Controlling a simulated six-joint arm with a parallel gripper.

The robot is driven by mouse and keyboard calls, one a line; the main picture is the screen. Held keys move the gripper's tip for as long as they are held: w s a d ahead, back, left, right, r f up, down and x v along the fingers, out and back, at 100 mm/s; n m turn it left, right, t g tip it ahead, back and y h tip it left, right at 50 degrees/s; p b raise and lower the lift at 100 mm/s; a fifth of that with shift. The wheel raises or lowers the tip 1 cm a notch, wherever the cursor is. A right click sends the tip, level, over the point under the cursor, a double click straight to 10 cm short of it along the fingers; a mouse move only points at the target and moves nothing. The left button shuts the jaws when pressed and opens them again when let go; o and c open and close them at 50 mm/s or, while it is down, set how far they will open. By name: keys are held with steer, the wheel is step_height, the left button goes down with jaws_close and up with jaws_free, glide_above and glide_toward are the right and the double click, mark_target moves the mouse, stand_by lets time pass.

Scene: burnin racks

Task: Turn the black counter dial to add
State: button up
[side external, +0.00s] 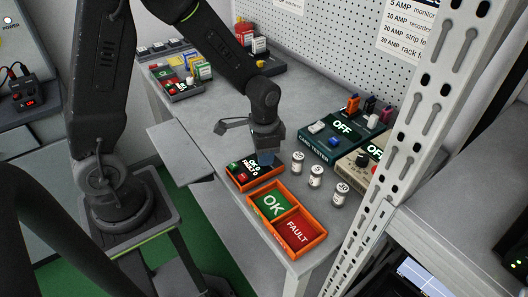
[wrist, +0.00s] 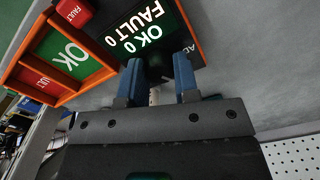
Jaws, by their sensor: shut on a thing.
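The counter box (side external: 239,183) has an orange rim, a green button, a red button and a dark display reading OK 0 and FAULT 0. Its display (wrist: 140,32) also shows in the wrist view, with part of a label beginning "AD" beside my fingers. My gripper (side external: 265,158) points down over the right end of the box. Its blue fingers (wrist: 160,80) are shut on the black counter dial, with a gap between them. The dial is mostly hidden between the fingers, so its turn angle cannot be told.
An orange tray with a green OK bin (side external: 270,205) and a red FAULT bin (side external: 297,229) stands in front of the counter. Several small canisters (side external: 316,176) stand to the right. A card tester (side external: 330,142) and a pegboard are behind them.

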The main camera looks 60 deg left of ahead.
steer(key=o, duration=0.9)
step_height(320, 180, up, 14)
steer(key=shift+f, duration=0.1)
stand_by(0.3)
steer(key=s+r+n+t, duration=0.1)
steer(key=s+r+t, duration=0.1)
steer(key=s, duration=0.2)
steer(key=s+r+n+t, duration=0.1)
steer(key=s+r+n, duration=0.1)
steer(key=s, duration=0.3)
steer(key=s+d+r+n+t, duration=0.1)
steer(key=s+r+t, duration=0.1)
steer(key=s, duration=0.2)
steer(key=shift+s+r+t, duration=0.2)
steer(key=shift+r+t, duration=0.05)
steer(key=shift+t, duration=0.05)
